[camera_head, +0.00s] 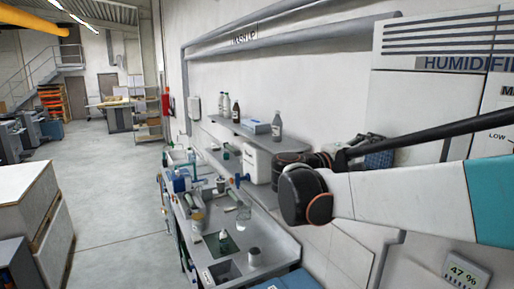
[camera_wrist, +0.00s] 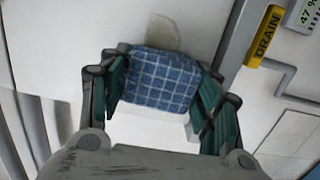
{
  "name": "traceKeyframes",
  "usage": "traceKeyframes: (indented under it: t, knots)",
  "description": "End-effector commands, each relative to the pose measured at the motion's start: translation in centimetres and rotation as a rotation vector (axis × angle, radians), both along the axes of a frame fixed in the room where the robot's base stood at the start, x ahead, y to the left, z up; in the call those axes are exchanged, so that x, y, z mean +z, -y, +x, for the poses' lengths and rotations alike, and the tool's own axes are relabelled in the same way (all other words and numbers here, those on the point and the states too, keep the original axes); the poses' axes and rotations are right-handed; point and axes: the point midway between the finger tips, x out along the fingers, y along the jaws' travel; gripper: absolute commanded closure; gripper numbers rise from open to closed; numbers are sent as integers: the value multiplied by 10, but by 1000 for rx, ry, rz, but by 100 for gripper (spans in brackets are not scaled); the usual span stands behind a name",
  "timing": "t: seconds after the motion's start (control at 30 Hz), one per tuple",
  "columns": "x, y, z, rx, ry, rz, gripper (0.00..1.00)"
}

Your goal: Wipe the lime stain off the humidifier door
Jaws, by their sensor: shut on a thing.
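The white humidifier (camera_head: 415,100) stands against the wall at the right of the head view, lettered "HUMIDIFI…". In the wrist view, its pale door surface (camera_wrist: 60,35) fills the upper left. A dull beige-grey stain (camera_wrist: 177,35) lies on it, just above the cloth; the stain's lower part may be hidden. My gripper (camera_wrist: 160,82) is shut on a blue checked cloth pad (camera_wrist: 160,76), with a green-padded finger on each side. The cloth is close to the panel; contact cannot be told. In the head view my arm partly hides the gripper, and the dark blue cloth (camera_head: 379,160) shows beyond it.
A yellow "DRAIN" label (camera_wrist: 264,36) and a humidity display (camera_wrist: 309,14) sit right of the gripper. A grey sink bench (camera_head: 265,245) with bottles and cups stands left of my arm. A shelf (camera_head: 245,132) hangs above it. The floor (camera_head: 110,215) further left is open.

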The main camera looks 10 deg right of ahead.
Motion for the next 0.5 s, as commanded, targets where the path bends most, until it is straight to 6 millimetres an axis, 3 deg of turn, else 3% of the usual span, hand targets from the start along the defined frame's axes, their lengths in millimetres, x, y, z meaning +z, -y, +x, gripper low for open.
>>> traceKeyframes:
  t: [0.5]
  knots:
    - [0,6,1,1,0,0,80]
